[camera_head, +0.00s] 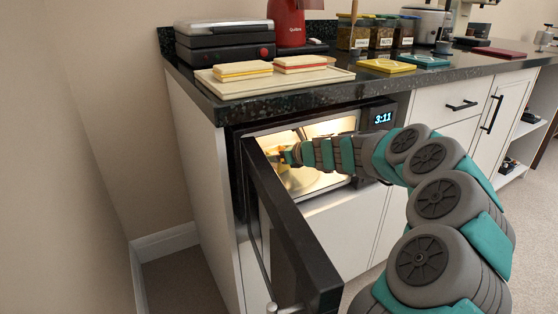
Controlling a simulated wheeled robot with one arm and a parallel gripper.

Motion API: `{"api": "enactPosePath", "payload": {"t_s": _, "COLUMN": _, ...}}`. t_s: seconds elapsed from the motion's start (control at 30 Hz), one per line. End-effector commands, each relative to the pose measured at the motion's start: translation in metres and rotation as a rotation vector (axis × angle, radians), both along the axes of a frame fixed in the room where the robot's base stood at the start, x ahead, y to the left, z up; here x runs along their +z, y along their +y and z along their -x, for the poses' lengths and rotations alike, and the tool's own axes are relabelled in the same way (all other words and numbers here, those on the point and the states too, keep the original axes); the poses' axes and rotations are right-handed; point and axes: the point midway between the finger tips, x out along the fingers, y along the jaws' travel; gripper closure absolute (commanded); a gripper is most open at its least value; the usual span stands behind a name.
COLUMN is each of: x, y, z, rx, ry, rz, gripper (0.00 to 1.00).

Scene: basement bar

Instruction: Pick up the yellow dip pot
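My arm reaches from the right into the lit, open microwave (378,118). My gripper (281,156) is at the arm's far end, just inside the opening near the left side. Below the gripper, the pale, lit turntable area (300,184) shows inside.
The dark microwave door (290,232) stands open toward me, close to my arm's left side. Above, the counter (290,100) holds a board (229,89) with two sandwiches, a sandwich press (224,43), a red appliance (288,24), jars, and yellow and teal slabs.

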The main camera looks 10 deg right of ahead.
Motion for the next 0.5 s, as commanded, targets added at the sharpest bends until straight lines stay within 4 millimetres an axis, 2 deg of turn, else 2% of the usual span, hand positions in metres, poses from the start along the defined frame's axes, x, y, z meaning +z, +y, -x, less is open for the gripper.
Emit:
{"api": "enactPosePath", "payload": {"t_s": 0.07, "x": 0.0000, "y": -0.0001, "z": 0.0000, "rx": 0.000, "ry": 0.000, "rz": 0.000, "gripper": 0.16}}
{"api": "enactPosePath", "payload": {"t_s": 0.5, "x": -0.0002, "y": -0.0002, "z": 0.0001, "rx": 0.000, "ry": 0.000, "rz": 0.000, "gripper": 0.65}}
